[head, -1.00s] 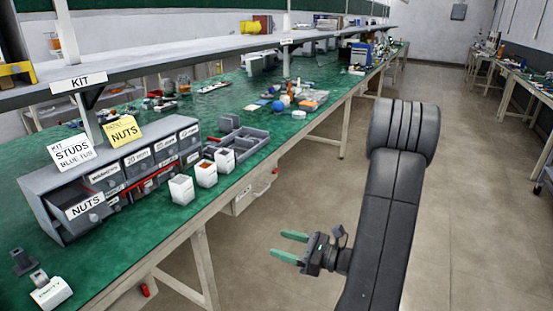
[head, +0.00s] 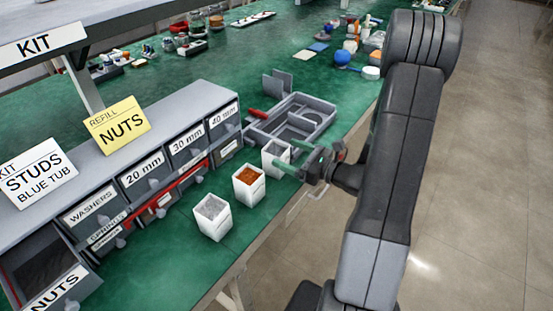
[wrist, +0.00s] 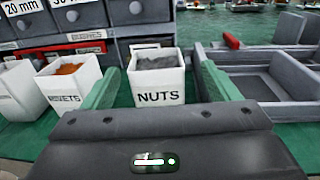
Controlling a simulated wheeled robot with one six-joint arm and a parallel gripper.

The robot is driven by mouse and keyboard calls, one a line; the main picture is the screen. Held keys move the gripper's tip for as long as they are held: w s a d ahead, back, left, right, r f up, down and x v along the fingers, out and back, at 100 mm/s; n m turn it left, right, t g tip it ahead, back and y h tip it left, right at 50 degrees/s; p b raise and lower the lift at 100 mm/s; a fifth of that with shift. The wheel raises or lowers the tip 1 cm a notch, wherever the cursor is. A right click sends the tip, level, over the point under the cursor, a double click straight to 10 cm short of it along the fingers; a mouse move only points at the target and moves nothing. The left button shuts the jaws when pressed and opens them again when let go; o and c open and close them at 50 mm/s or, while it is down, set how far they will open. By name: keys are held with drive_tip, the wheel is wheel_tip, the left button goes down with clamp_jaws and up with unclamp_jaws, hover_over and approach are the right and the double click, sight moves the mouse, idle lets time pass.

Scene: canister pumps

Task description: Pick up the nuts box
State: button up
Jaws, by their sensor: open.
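The nuts box is a white open-topped box with grey contents and the word NUTS on its front (wrist: 160,88). In the head view it is the farthest of three white boxes in a row (head: 274,160), partly covered by my gripper. My gripper (head: 292,157) is open, its two green fingers reaching from the right toward this box. In the wrist view the fingers (wrist: 158,85) stand one on each side of the box, with the box between and beyond them. I cannot tell whether either finger touches it.
A box of orange-brown rivets (head: 249,186) and another white box with grey contents (head: 213,217) stand nearer. A grey divided tray (head: 325,108) lies close beyond. The drawer cabinet (head: 150,150) is behind, its NUTS drawer (head: 62,288) pulled out. The green bench edge is near.

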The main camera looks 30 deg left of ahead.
sight(276, 148)
drive_tip(key=a, duration=0.3)
drive_tip(key=shift+s+a+r, duration=0.2)
drive_tip(key=shift+s+a, duration=0.1)
drive_tip(key=shift+a+p, duration=0.3)
drive_tip(key=shift+a, duration=0.25)
drive_tip(key=shift+w, duration=0.1)
drive_tip(key=c, duration=1.2)
